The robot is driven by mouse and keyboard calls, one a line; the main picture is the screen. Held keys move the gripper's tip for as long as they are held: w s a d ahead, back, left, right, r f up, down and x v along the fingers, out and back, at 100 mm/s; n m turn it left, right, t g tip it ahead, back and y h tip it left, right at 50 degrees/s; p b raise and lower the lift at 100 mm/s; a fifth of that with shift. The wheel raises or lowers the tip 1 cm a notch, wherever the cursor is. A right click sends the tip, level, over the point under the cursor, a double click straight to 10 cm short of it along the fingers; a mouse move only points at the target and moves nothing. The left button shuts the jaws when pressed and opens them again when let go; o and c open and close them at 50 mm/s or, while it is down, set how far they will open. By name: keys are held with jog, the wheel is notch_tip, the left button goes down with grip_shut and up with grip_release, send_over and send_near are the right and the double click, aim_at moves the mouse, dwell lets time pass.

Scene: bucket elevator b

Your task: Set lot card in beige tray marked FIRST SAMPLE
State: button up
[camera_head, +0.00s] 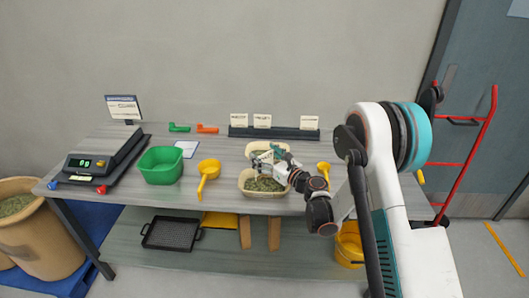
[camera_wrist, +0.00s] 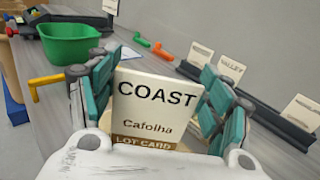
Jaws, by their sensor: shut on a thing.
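The lot card (camera_wrist: 150,100) is cream with a brown bottom band and reads COAST, Cafolha, LOT CARD. In the wrist view it stands upright between the teal fingers of my gripper (camera_wrist: 160,75), which is shut on it. In the head view my gripper (camera_head: 268,163) is low over two beige trays holding greenish material. One is the rear tray (camera_head: 250,145), the other the front tray (camera_head: 262,194). No marking on either tray is legible, so I cannot tell which is FIRST SAMPLE.
A black rail (camera_head: 275,132) behind the trays holds three cards, one reading VALLEY (camera_wrist: 230,68). A yellow scoop (camera_head: 208,171) and a green bin (camera_head: 161,165) lie to the left, a scale (camera_head: 95,163) further left. Another yellow scoop (camera_head: 324,168) is right of the trays.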

jog(key=shift+f+b, duration=0.6)
jog(key=shift+f, duration=1.35)
jog(key=o, duration=0.9)
jog(key=shift+o, duration=0.2)
jog(key=shift+r+p, duration=1.25)
jog(key=shift+r, duration=2.25)
